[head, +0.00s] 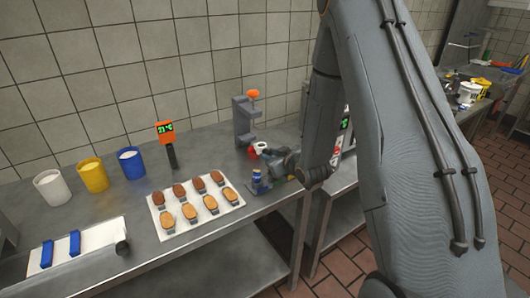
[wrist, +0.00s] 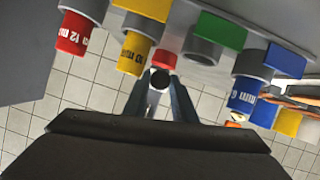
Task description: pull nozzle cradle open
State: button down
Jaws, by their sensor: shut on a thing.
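The wrist view shows what looks like the nozzle cradle (wrist: 205,75), a grey body with coloured nozzles along it. A red nozzle (wrist: 75,35) marked 12 mm and a yellow nozzle (wrist: 135,50) marked 10 mm are on the left. A blue nozzle (wrist: 246,95) marked 6 mm is on the right. My gripper (wrist: 160,85) is shut on a small dark round-ended handle (wrist: 160,77) between the yellow and blue nozzles, with a red piece (wrist: 165,60) just behind it. In the head view my gripper (head: 270,168) is low at the counter's right end, and the cradle is mostly hidden.
A white tray (head: 158,223) with several brown cookie halves is left of my gripper. A grey stand (head: 241,122) with an orange knob is behind it. A thermometer (head: 165,132) and white, yellow and blue cups stand farther left. My arm hides the right side.

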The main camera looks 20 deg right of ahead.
jog(key=shift+s+d, duration=0.1)
jog(key=shift+s, duration=0.1)
jog(key=c, duration=1.5)
grip_release()
jog(key=shift+o, duration=0.2)
jog(key=shift+b+v, duration=1.05)
jog(key=shift+v, duration=2.8)
